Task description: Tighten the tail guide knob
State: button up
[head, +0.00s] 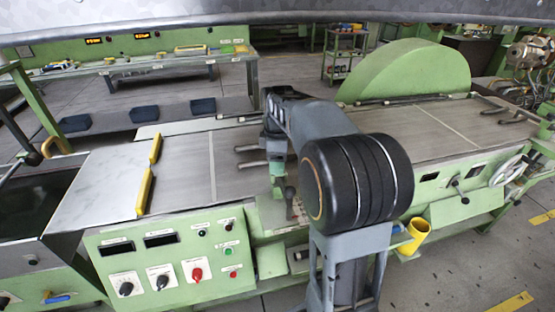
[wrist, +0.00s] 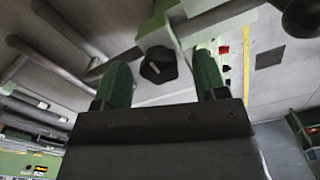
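A black lobed knob (wrist: 158,66) with a short white mark sits on a pale bracket in the wrist view, and I take it to be the tail guide knob. My gripper (wrist: 162,75) shows its two green fingers spread wide apart. The knob appears between the fingertips, with clear space on both sides and neither finger visibly touching it. I cannot tell the depth gap between them. In the head view my arm hides most of the area around my gripper, and I cannot make out the knob there.
Grey rods (wrist: 62,45) lie to the left of the knob, and a dark ball handle (wrist: 302,17) is at upper right. The green control panel (head: 170,262) with dials stands front left. A yellow cup (head: 413,236) hangs at the right. A flat metal bed (head: 440,133) extends right.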

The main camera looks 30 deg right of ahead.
jog(key=c, duration=0.9)
jog(key=shift+m, duration=0.4)
jog(key=m+p, duration=0.1)
jog(key=m, duration=0.3)
jog(key=shift+r+p, duration=0.1)
jog(key=shift+p, duration=0.25)
jog(key=m+p, duration=0.1)
jog(key=m, duration=0.3)
jog(key=m+p, duration=0.1)
jog(key=m, duration=0.4)
jog(key=shift+m+p, duration=0.35)
jog(key=shift+m, duration=1.65)
